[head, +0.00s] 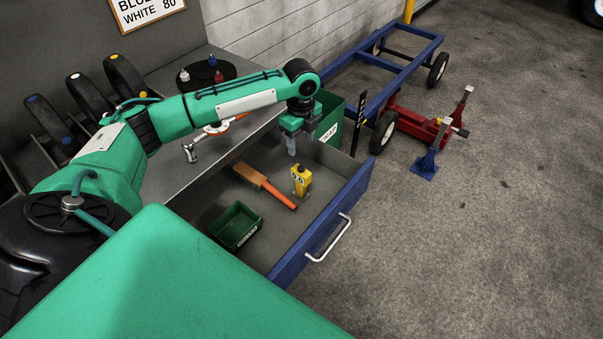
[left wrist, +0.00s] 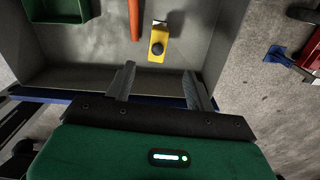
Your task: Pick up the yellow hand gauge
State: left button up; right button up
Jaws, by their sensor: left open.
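The yellow hand gauge (head: 302,184) stands in the open drawer, beside a brush, with a dark round part showing in the left wrist view (left wrist: 159,38). My left gripper (head: 301,146) is above the drawer near its far end, pointing down. My right gripper is not in view.
The drawer (head: 318,234) also holds a brush with an orange handle (head: 279,195) and a small green bin (head: 236,226). A green container (head: 329,117) stands by the drawer's far end. The bench carries a tool and small bottles. Open floor lies to the right.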

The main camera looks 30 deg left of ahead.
aim_at(301, 167)
pick_arm(q)
jog(key=f, duration=0.3)
jog(key=shift+s+d+f, duration=0.15)
jog(key=shift+s+d, duration=0.05)
jog(key=shift+s, duration=0.1)
notch_tip(301, 167, down, 3)
jog(key=shift+w+a+f, duration=0.1)
jog(key=shift+w, duration=0.05)
jog(key=shift+f, duration=0.3)
notch_tip(301, 167, down, 2)
jog(key=shift+f+p, duration=0.1)
jog(key=shift+p, duration=0.5)
notch_tip(301, 167, down, 3)
jog(key=shift+f, duration=0.1)
jog(key=c, duration=1.1)
jog(key=shift+c, duration=0.3)
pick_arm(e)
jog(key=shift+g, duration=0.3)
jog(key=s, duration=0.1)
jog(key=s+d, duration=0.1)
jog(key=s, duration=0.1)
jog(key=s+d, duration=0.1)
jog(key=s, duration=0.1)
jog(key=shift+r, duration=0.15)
